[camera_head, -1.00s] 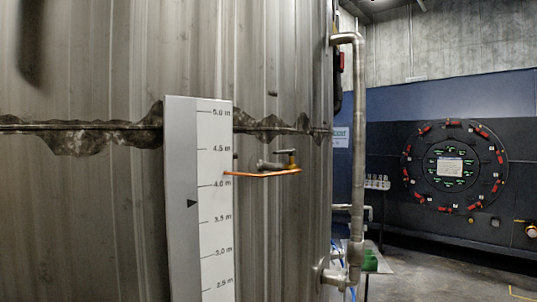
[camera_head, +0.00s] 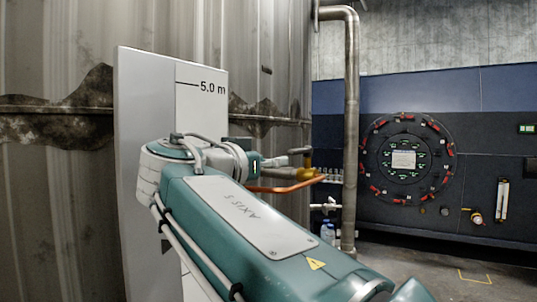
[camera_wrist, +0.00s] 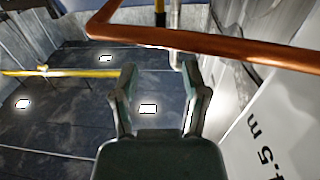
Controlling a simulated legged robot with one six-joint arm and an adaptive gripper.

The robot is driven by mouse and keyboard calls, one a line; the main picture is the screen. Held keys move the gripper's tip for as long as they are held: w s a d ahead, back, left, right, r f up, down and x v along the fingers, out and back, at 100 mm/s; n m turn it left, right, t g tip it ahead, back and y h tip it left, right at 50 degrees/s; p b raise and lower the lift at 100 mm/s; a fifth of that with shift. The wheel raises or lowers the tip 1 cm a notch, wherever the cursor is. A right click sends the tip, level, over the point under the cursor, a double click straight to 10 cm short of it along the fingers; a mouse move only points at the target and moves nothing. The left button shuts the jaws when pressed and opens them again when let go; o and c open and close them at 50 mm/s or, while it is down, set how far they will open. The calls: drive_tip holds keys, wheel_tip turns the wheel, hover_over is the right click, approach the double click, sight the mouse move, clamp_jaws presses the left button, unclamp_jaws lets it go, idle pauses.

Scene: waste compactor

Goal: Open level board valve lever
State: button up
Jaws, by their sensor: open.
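The level board (camera_head: 143,140) is a tall pale panel with a metre scale, in front of the tank. Its edge with "4.5 m" shows at the right of the wrist view (camera_wrist: 275,145). The brass valve (camera_head: 307,174) with its small dark lever (camera_head: 300,151) is just right of my wrist in the head view. An orange-copper pipe (camera_head: 285,187) runs below it and crosses the top of the wrist view (camera_wrist: 200,42). My gripper (camera_wrist: 160,72) is open and empty, its fingertips near the copper pipe. I cannot tell whether they touch it. In the head view my arm hides most of it.
The corrugated tank wall (camera_head: 50,210) stands behind the board. A vertical grey pipe (camera_head: 351,130) is right of the valve. A dark panel with a round dial (camera_head: 405,160) is farther back. The floor (camera_head: 420,262) at right looks mostly clear.

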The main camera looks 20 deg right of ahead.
sight(297, 154)
drive_tip(key=x, duration=1)
drive_tip(key=shift+w+d+r, duration=0.2)
drive_tip(key=shift+w+r, duration=0.1)
drive_tip(key=shift+w, duration=0.05)
drive_tip(key=shift+d, duration=0.1)
drive_tip(key=shift+c, duration=0.3)
clamp_jaws()
